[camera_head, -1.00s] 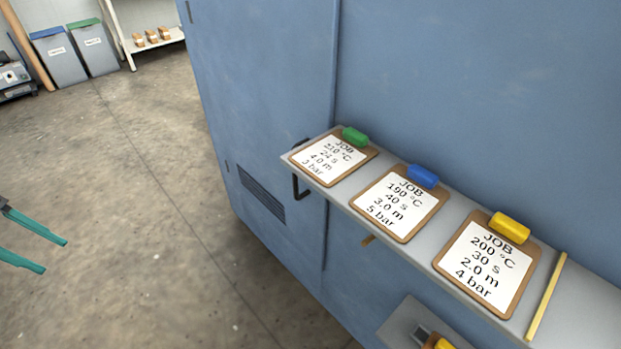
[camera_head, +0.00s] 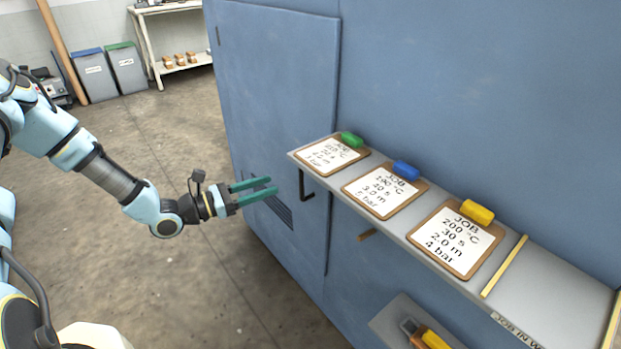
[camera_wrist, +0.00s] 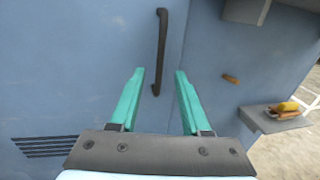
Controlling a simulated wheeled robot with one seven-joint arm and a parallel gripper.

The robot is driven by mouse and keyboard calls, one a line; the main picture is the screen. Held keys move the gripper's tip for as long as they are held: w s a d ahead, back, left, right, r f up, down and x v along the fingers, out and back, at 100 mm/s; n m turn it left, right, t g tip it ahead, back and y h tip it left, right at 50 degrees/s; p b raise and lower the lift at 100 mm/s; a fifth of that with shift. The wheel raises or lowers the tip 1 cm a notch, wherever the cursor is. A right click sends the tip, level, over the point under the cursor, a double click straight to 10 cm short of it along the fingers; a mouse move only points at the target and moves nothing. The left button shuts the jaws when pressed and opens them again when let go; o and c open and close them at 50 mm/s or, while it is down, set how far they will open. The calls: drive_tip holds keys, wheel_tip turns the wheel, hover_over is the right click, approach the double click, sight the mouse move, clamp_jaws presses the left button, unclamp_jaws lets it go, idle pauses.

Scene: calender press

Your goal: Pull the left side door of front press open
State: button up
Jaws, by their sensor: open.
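The left side door (camera_head: 275,120) of the blue press is a tall flat panel with a vent grille low on it, and it looks shut. Its dark vertical bar handle (camera_wrist: 160,52) shows near the door's right edge in the wrist view. In the head view part of the handle (camera_head: 304,188) shows below the shelf's left end; the rest is hidden. My gripper (camera_head: 274,186) has teal fingers, open and empty, pointing toward the door. In the wrist view its fingertips (camera_wrist: 160,71) lie either side of the handle's lower part in the picture; I cannot tell the remaining distance.
A grey shelf (camera_head: 508,262) with several job clipboards juts from the press just right of the handle. A lower small shelf (camera_head: 388,322) holds a yellow-topped item. Bins (camera_head: 96,78) and a white rack (camera_head: 146,45) stand far back. The floor left of the door is clear.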

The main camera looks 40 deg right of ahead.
drive_tip(key=p, duration=0.3)
hover_over(302, 196)
drive_tip(key=shift+w+d, duration=0.25)
drive_tip(key=shift+w, duration=0.05)
clamp_jaws()
idle(1.2)
